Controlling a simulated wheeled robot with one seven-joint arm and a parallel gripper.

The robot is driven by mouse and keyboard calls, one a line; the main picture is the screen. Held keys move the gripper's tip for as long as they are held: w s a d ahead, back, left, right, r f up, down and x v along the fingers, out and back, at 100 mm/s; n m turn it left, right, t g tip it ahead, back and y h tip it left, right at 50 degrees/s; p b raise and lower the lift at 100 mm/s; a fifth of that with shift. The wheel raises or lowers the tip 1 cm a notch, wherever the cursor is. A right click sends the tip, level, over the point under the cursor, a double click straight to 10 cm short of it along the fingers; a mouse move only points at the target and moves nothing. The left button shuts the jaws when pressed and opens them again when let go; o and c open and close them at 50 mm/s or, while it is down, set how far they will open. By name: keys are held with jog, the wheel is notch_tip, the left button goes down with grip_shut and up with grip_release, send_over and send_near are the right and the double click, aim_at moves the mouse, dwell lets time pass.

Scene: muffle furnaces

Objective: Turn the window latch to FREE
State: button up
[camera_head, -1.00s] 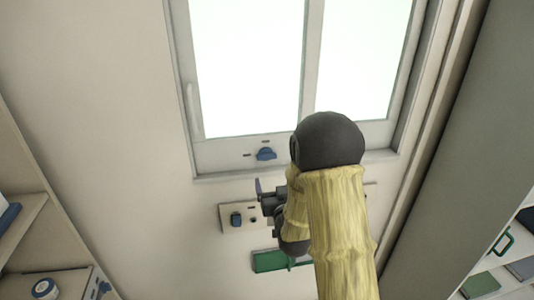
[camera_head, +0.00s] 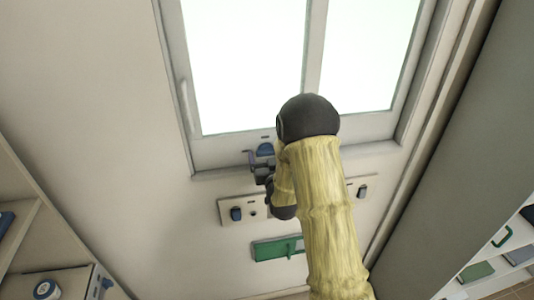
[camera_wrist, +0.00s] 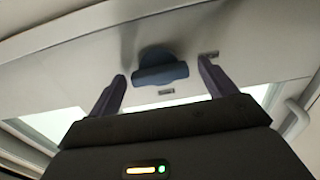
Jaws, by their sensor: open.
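The window latch (camera_head: 265,149) is a small blue knob on the lower frame of the window. In the wrist view the latch (camera_wrist: 160,68) shows a round base with a raised bar lying nearly level in the picture. Two small marks sit by it, too small to read. My gripper (camera_head: 258,163) is just below the latch in the head view, partly hidden by my arm. In the wrist view my open gripper (camera_wrist: 162,78) has one dark finger on each side of the latch, with gaps; I cannot tell whether they reach around it.
A wall plate with a blue switch (camera_head: 236,214) and a green plate (camera_head: 277,249) are below the window (camera_head: 250,65). Another small switch (camera_head: 362,191) is right of my arm. Shelves (camera_head: 20,225) stand left, and a grey cabinet side (camera_head: 445,160) stands right.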

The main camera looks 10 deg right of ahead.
jog(key=shift+c, duration=0.2)
jog(key=c, duration=0.9)
jog(key=shift+c, duration=0.2)
jog(key=shift+f+m+b, duration=0.15)
jog(key=shift+m+b, duration=0.25)
jog(key=shift+b, duration=0.3)
jog(key=m+b, duration=1.7)
jog(key=b, duration=0.1)
jog(key=shift+d+b, duration=0.1)
jog(key=shift+b, duration=0.25)
jog(key=o, duration=1)
